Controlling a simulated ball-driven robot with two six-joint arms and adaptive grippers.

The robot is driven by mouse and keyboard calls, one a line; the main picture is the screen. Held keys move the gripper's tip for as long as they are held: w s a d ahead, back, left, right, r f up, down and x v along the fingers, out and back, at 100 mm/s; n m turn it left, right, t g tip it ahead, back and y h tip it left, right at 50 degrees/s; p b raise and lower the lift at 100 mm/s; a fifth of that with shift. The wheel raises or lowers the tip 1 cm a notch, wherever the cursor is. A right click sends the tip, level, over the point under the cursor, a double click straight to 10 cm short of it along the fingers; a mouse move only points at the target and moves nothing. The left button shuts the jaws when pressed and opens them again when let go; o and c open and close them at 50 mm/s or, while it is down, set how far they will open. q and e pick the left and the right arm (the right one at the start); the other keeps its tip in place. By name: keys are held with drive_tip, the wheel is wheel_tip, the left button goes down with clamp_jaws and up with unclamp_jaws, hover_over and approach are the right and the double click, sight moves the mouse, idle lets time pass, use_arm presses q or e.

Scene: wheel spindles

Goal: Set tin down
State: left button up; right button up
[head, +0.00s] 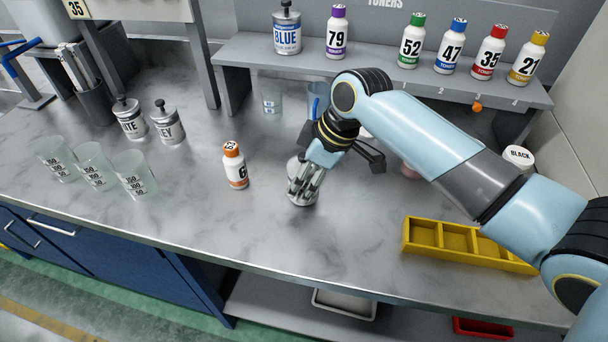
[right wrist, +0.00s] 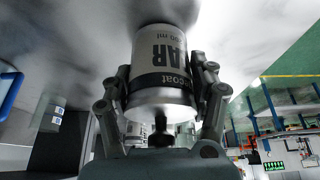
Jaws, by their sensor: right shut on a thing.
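My right gripper (head: 304,186) is over the middle of the counter, shut on a pale tin with a dark band. In the right wrist view the tin (right wrist: 162,52) sits between the two fingers; its label reads "AR" and "coat", with the rest turned away. Its base is at or very close to the counter top (head: 260,225); I cannot tell if it touches. In the head view my fingers hide most of the tin. My left gripper is not in view.
An orange-capped bottle (head: 234,166) stands just left of the tin. Clear cups (head: 134,175) and two tins (head: 167,122) are further left. A yellow divided tray (head: 465,243) lies right. Behind is a shelf (head: 390,82) with toner bottles and a BLUE tin (head: 287,32).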

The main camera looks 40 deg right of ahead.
drive_tip(key=shift+f, duration=0.15)
drive_tip(key=o, duration=1.5)
drive_tip(key=shift+c, duration=0.2)
drive_tip(key=v, duration=1.2)
